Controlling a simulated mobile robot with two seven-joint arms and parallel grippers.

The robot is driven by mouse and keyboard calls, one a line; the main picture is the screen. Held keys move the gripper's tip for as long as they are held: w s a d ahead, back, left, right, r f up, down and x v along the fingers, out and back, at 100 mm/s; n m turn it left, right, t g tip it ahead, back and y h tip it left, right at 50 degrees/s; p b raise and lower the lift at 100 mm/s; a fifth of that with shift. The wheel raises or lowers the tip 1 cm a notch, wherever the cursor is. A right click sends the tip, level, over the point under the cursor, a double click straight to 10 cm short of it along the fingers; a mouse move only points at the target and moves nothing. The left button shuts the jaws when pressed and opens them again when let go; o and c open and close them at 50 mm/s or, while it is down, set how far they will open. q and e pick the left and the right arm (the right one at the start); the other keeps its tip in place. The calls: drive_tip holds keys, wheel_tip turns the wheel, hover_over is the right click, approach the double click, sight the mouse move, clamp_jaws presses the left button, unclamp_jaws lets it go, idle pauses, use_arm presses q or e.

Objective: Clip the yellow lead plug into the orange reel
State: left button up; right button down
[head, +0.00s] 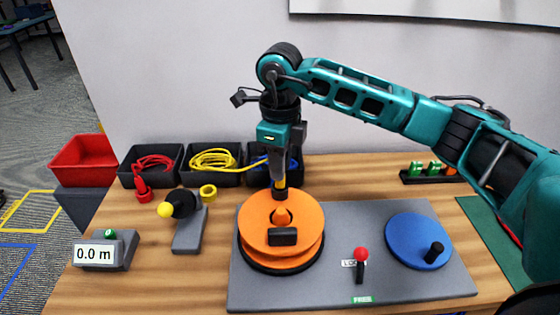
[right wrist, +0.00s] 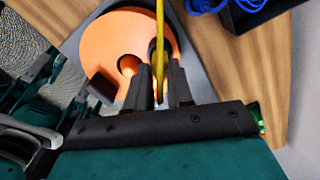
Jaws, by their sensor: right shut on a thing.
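The orange reel (head: 255,228) sits on the grey base plate, with an orange hub in its middle and a black crank knob at its front. It also shows in the right wrist view (right wrist: 106,48). My right gripper (head: 280,181) points down over the reel's back rim, shut on the yellow lead plug (head: 279,186). A dark socket-like piece (head: 280,194) is right below the plug; I cannot tell whether the plug is in it. In the right wrist view the yellow lead (right wrist: 161,35) runs up between the fingers of the gripper (right wrist: 160,84). My left gripper is not in view.
Black bins with red, yellow (head: 212,160) and blue cable stand behind. A blue disc (head: 418,240) and red-knobbed lever (head: 361,256) are on the base plate (head: 340,220). A black-and-yellow device (head: 183,203) and a "0.0 m" display (head: 98,253) stand left.

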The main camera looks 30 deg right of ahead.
drive_tip(key=shift+f, duration=0.1)
idle(0.3)
drive_tip(key=c, duration=0.9)
unclamp_jaws()
wheel_tip(320, 180, up, 13)
drive_tip(key=shift+f+p, duration=0.1)
drive_tip(key=shift+p, duration=0.35)
